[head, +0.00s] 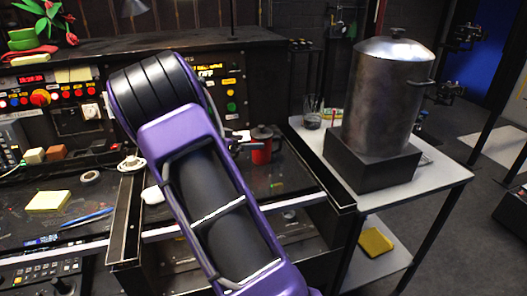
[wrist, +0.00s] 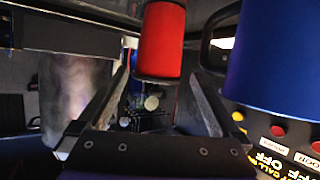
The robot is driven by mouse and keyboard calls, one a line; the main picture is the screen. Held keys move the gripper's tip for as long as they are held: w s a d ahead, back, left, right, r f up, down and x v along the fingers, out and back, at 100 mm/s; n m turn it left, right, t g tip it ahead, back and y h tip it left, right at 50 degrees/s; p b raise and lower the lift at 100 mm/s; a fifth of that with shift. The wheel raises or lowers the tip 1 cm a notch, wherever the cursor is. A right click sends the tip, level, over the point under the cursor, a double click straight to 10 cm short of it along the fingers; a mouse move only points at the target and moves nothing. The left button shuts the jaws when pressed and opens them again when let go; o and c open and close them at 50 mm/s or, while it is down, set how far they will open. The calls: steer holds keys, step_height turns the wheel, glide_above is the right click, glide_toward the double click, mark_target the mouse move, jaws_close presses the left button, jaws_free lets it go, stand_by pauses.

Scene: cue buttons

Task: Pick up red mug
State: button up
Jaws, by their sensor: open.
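The red mug (head: 262,151) stands on the dark bench, just right of my purple arm in the head view. Its top looks dark there, and I cannot make out a handle. In the wrist view the red mug (wrist: 161,42) is at the top centre, beyond and between the tips of my gripper (wrist: 161,76). The fingers are spread apart and no contact with the mug shows. In the head view my arm hides most of the gripper.
A large metal pot (head: 386,90) sits on a black block (head: 370,165) on the side table at right. A control panel (head: 232,85) rises behind the mug. A large blue rounded thing (wrist: 283,62) is close on the right in the wrist view. A yellow pad (head: 48,201) lies at left.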

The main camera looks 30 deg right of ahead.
mark_target(263, 139)
steer(key=x, duration=0.5)
steer(key=b+x, duration=0.1)
steer(key=x, duration=0.2)
steer(key=shift+s+d+r, duration=0.1)
steer(key=shift+d+r, duration=0.1)
steer(key=shift+r, duration=0.15)
steer(key=c, duration=1.3)
